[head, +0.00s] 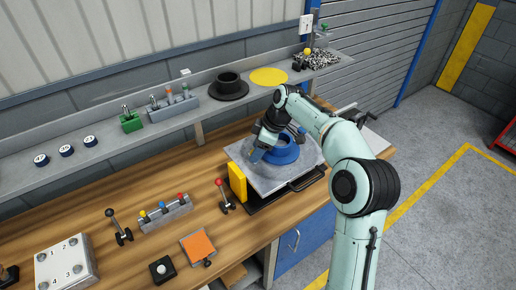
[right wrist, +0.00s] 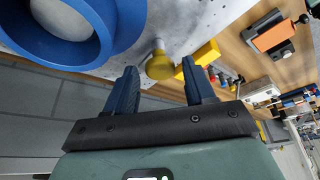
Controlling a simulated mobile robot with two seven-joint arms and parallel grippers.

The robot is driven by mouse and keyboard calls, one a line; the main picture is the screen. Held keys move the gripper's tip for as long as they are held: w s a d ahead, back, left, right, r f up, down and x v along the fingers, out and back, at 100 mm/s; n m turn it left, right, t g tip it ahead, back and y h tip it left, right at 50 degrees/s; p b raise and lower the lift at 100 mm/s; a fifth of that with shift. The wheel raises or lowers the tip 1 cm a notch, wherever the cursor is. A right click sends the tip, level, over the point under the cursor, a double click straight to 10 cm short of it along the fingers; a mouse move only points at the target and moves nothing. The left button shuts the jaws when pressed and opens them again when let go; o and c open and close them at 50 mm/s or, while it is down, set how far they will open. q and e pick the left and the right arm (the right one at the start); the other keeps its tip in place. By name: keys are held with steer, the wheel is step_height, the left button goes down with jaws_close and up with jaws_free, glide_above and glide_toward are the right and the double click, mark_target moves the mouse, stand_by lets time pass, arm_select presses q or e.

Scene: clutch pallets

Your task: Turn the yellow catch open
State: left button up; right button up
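A yellow round knob on a short stem (right wrist: 159,64), which looks like the catch, stands on the grey plate (right wrist: 190,22) in the right wrist view. A yellow upright block (right wrist: 205,54) shows beyond it; the block (head: 238,183) stands at the plate's left edge in the head view. My right gripper (head: 262,150) is over the plate (head: 282,180), left of a blue ring (head: 284,149). Its two blue fingers are apart, with the knob showing between their tips; contact cannot be told. The arm hides the knob in the head view. My left gripper is out of view.
The blue ring (right wrist: 62,28) is close to one finger. Left of the plate on the wooden bench are a red-knobbed lever (head: 222,190), a grey block with coloured knobs (head: 166,213) and an orange-topped box (head: 198,246). A shelf (head: 200,108) runs behind.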

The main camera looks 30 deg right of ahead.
stand_by(0.3)
steer(key=v, duration=1.3)
steer(key=shift+r, duration=0.2)
